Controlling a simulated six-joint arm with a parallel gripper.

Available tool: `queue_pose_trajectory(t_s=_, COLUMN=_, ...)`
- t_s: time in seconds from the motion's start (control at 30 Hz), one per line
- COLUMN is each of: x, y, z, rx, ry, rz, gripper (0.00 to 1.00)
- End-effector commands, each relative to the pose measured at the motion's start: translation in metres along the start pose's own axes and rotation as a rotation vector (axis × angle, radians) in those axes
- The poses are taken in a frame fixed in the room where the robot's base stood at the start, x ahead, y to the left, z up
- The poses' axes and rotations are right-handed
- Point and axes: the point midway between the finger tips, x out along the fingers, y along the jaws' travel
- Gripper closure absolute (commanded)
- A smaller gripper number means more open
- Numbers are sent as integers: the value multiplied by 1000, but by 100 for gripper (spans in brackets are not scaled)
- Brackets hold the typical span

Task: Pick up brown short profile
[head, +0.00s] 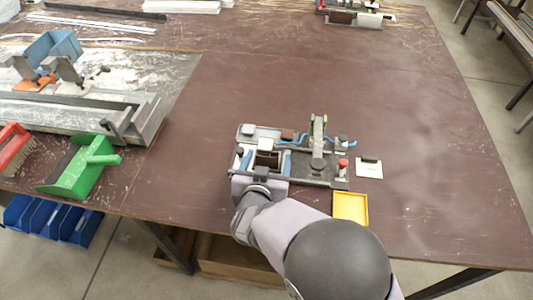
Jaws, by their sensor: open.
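My gripper (265,160) is over the left part of a grey clamp fixture (318,182) near the front of the table. Its two fingers are apart, with blue-grey parts on either side of a gap. A dark brown piece (268,158), which looks like a short profile, shows in that gap; I cannot tell whether a finger touches it. A smaller brown piece (288,135) sits just behind, on the fixture. My wrist and arm hide the front left of the fixture.
A yellow tray (350,207) and a white card (369,168) lie right of my arm. A green dustpan (80,170), a red brush (14,148) and a metal machine (75,113) are at left. Another fixture (355,18) stands at the far edge. The table's middle is clear.

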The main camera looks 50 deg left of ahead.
Motion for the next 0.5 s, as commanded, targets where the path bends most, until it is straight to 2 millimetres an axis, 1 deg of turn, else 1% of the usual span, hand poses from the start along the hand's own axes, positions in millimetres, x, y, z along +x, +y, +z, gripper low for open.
queue_pose_trajectory(t_s=0.4, x=42, y=-4, z=-2, rx=0, ry=0, rz=1, gripper=28)
queue_pose_trajectory(t_s=0.5, x=48, y=-4, z=-2, rx=0, ry=-1, rz=0, gripper=28)
